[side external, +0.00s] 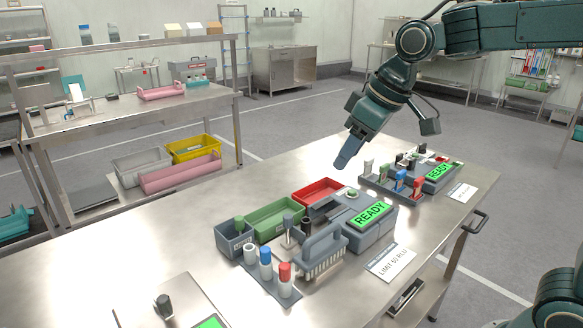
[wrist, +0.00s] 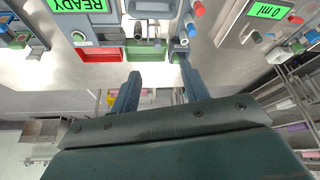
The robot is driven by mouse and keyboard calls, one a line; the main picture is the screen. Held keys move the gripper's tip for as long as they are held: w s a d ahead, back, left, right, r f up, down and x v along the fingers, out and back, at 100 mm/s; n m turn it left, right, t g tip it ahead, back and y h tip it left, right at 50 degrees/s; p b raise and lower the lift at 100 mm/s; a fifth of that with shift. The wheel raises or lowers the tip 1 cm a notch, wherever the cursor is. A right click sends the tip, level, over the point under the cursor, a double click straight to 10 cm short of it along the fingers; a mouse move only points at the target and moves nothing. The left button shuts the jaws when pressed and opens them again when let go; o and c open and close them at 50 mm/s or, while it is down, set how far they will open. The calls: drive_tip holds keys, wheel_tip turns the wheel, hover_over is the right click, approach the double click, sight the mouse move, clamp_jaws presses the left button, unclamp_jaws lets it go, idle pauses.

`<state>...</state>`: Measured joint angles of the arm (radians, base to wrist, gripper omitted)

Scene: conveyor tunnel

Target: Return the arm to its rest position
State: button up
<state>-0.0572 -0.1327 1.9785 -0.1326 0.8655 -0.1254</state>
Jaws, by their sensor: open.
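My gripper (side external: 349,152) hangs in the air above the steel table (side external: 130,268), at the end of my dark green arm. In the wrist view its two fingers (wrist: 160,88) stand apart with nothing between them. It is clear of everything on the table. Below and left of it in the side view lie a red tray (side external: 318,190) and a green tray (side external: 272,222). The two trays also show beyond the fingertips in the wrist view, red (wrist: 100,54) and green (wrist: 146,50).
A device reading READY (side external: 370,215) stands beside a grey rack (side external: 322,252) and blue- and red-capped bottles (side external: 285,278). A second READY device (side external: 438,173) stands farther back. Shelving with yellow and pink bins (side external: 180,174) is at left. The air around my gripper is free.

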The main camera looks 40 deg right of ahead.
drive_tip(key=s+d+f+m, duration=0.1)
drive_tip(key=s+d+f, duration=0.1)
drive_tip(key=s, duration=0.7)
drive_tip(key=s+d+f+m+h, duration=0.1)
drive_tip(key=s+d+f+m, duration=0.1)
drive_tip(key=s, duration=0.8)
drive_tip(key=shift+d+f+t, duration=0.25)
drive_tip(key=shift+d+t, duration=0.05)
drive_tip(key=shift+t, duration=0.1)
